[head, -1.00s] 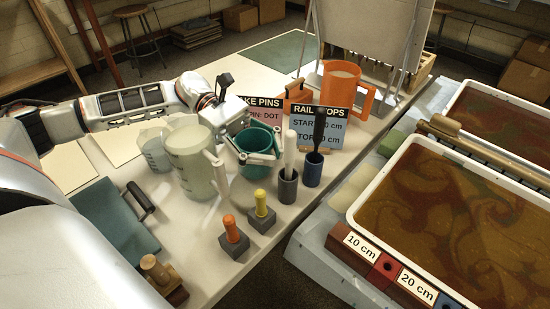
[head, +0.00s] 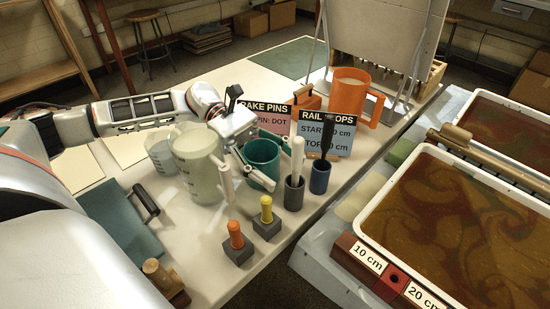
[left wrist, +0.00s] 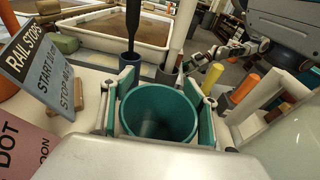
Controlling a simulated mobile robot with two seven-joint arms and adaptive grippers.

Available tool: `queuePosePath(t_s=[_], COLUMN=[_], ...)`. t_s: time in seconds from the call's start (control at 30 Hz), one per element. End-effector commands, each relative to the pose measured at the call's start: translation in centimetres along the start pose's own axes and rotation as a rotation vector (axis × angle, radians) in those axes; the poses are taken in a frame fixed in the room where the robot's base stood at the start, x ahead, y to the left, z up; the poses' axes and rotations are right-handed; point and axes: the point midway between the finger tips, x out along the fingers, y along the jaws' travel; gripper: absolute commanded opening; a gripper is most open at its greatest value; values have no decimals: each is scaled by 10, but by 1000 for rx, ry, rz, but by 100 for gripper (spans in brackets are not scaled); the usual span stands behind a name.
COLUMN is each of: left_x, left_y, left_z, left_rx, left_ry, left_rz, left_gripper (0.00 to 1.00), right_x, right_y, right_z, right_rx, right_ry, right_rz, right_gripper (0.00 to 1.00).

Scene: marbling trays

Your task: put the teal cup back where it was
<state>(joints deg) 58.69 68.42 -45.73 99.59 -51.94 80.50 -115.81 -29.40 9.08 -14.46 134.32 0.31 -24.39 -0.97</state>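The teal cup (head: 264,153) stands upright on the white table, between the white jug and the dark holders. In the left wrist view its open mouth (left wrist: 158,112) faces the camera and looks empty. My left gripper (head: 268,170) reaches over it, one finger on each side of the cup. In the left wrist view the fingers (left wrist: 160,95) look spread a little wider than the cup, with a narrow gap at the right finger; contact at the left finger is hard to judge.
The white jug (head: 196,165) stands close left, its handle near the cup. The grey holder (head: 293,193) and blue holder (head: 320,178) stand close right. Orange (head: 236,236) and yellow (head: 266,212) pegs are in front. A RAIL STOPS sign (head: 325,130) and orange jug (head: 348,97) are behind.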

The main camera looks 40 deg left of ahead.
Motion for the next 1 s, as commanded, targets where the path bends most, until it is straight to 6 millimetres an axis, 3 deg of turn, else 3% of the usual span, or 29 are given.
queuePosePath(t_s=[0.07,0.17,0.37,0.6,0.8,1.0], left_x=[-2,-14,-54,-98,-117,-121], left_y=[0,1,1,1,0,0], left_z=[6,2,0,0,2,3], left_rx=[5,-2,-6,-5,-1,1], left_ry=[1,2,1,0,0,-1], left_rz=[1,2,3,1,0,-1], left_gripper=[58,58,58,58,58,58], right_x=[0,0,1,2,4,4], right_y=[2,0,-4,-9,-10,-10], right_z=[-5,3,10,0,-14,-14], right_rx=[-4,-2,7,24,37,42], right_ry=[8,-6,-16,7,38,38], right_rz=[3,0,-7,-15,-15,-13], right_gripper=[40,40,40,40,40,40])
